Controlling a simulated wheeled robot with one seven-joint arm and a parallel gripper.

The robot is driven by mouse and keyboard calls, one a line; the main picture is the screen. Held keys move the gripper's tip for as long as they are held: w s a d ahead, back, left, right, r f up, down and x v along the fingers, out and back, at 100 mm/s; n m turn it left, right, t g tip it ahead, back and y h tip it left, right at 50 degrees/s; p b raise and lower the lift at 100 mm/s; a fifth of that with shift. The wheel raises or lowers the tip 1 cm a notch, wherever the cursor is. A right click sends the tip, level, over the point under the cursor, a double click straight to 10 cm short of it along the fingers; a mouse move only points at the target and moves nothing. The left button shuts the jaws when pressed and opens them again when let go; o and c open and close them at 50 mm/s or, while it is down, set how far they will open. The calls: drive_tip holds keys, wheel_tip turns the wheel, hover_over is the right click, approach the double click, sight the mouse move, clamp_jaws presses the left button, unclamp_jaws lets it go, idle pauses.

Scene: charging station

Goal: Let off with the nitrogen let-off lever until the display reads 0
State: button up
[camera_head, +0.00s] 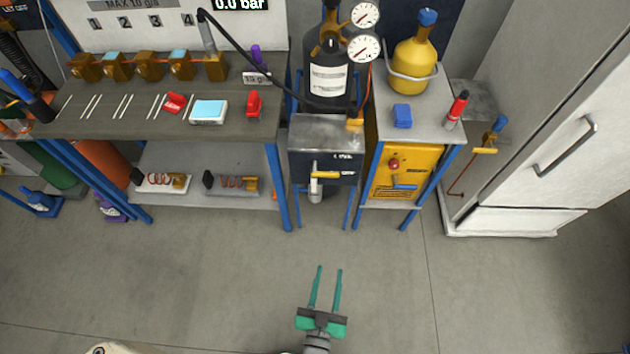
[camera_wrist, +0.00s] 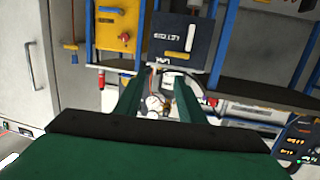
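The display (camera_head: 240,4) at the top edge of the head view reads 0.0 bar. A dark box (camera_head: 340,168) stands under the black gas bottle (camera_head: 328,85), with a yellow lever (camera_head: 325,175) lying level on its front. Its small white lettering is too small to read surely, so I cannot confirm this is the nitrogen let-off lever. The box also shows in the wrist view (camera_wrist: 203,45). A "LET OFF" label (camera_head: 14,7) is at the top left. My gripper (camera_head: 329,268) is open and empty over the floor, apart from the box.
A bench (camera_head: 235,126) with red and blue-white items stands left. A yellow cabinet (camera_head: 385,172) is right of the box. Another yellow lever (camera_head: 484,151) is beside the white fridge (camera_head: 535,130). Two gauges (camera_head: 364,47) sit by the bottle. The floor in front is clear.

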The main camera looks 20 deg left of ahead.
drive_tip(key=w+a+f+n+y, duration=0.1)
drive_tip(key=w+a+f, duration=0.2)
drive_tip(key=w, duration=0.3)
drive_tip(key=w+a+f+y, duration=0.1)
drive_tip(key=w+a+f, duration=0.2)
drive_tip(key=w, duration=0.4)
drive_tip(key=t+y, duration=0.1)
approach(314, 183)
drive_tip(key=shift+n, duration=0.4)
drive_tip(key=x, duration=1.1)
drive_tip(key=shift+s, duration=0.1)
clamp_jaws()
